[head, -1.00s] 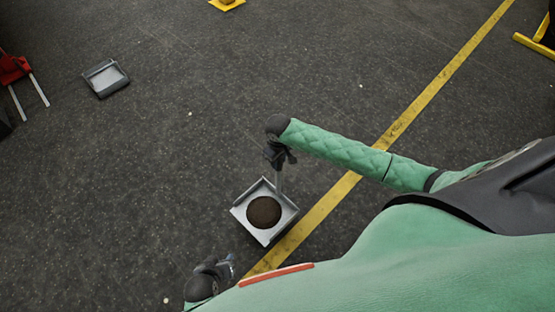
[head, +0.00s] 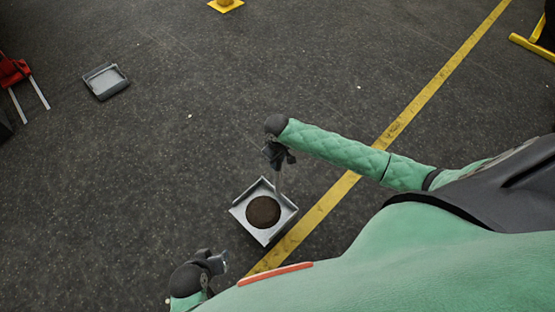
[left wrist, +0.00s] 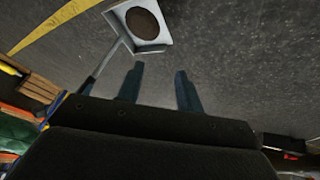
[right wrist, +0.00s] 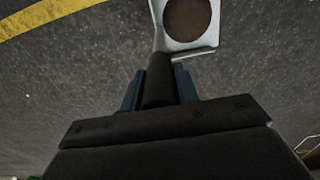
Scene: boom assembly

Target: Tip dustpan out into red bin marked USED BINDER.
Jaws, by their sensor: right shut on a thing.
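The grey dustpan (head: 240,211) hangs from my right gripper (head: 277,157) and holds a round dark brown heap (head: 263,212). In the right wrist view my right gripper (right wrist: 160,85) is shut on the dark dustpan handle (right wrist: 160,75), with the pan (right wrist: 204,47) beyond it. My left gripper (head: 217,263) is at the bottom of the head view, apart from the dustpan. Its fingers (left wrist: 160,85) are open and empty in the left wrist view, where the dustpan (left wrist: 113,20) also shows. I cannot make out a red bin marked USED BINDER.
A grey tray-like thing (head: 105,81) lies on the dark floor at left, near a red thing with two pale prongs (head: 15,72). A yellow floor line (head: 400,124) runs diagonally. A yellow stand (head: 535,45) is at far right.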

